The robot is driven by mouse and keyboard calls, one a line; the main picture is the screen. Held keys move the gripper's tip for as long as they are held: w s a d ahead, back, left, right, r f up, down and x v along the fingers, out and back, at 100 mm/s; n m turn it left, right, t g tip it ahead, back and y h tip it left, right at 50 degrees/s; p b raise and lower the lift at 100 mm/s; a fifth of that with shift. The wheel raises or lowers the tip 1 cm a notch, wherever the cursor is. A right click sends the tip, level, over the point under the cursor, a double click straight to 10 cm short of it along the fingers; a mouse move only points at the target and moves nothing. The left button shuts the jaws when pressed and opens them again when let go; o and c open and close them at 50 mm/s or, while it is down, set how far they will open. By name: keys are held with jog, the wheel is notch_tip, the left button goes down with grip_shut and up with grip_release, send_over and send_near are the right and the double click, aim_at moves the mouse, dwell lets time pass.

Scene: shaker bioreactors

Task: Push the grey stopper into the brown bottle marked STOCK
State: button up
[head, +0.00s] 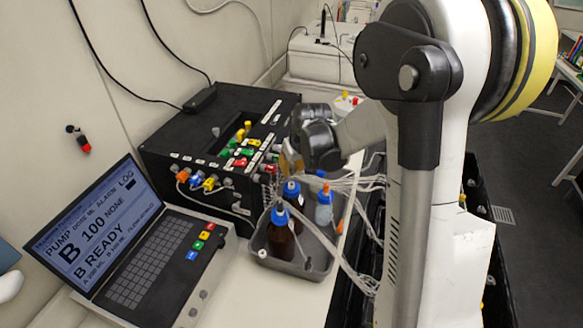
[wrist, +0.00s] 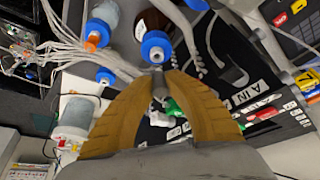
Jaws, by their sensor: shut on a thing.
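My gripper (wrist: 158,78) has its two tan fingers closed on a small grey piece, the grey stopper (wrist: 159,93). In the head view my gripper (head: 289,158) is above and behind the bottles, partly hidden by its own wrist. Two brown bottles with blue caps, a front one (head: 281,240) and a rear one (head: 292,200), stand upright in a grey tray (head: 262,262). In the wrist view a brown bottle (wrist: 151,22) with a blue cap (wrist: 155,46) lies just beyond the fingertips. I cannot read STOCK on either bottle or tell whether stopper and cap touch.
A clear bottle with an orange-tipped blue cap (head: 324,207) stands beside the brown ones. White tubes (head: 350,183) run around the tray. A black pump box (head: 200,150) with coloured fittings stands behind, and a laptop-like console (head: 130,245) at left.

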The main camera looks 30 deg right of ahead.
notch_tip(320, 180, down, 2)
jog(key=shift+f+b, duration=0.15)
jog(key=shift+b, duration=0.5)
dwell(0.7)
jog(key=shift+f+b, duration=0.95)
jog(key=shift+b, duration=0.35)
grip_shut()
dwell(0.3)
jog(key=o, duration=0.8)
grip_release()
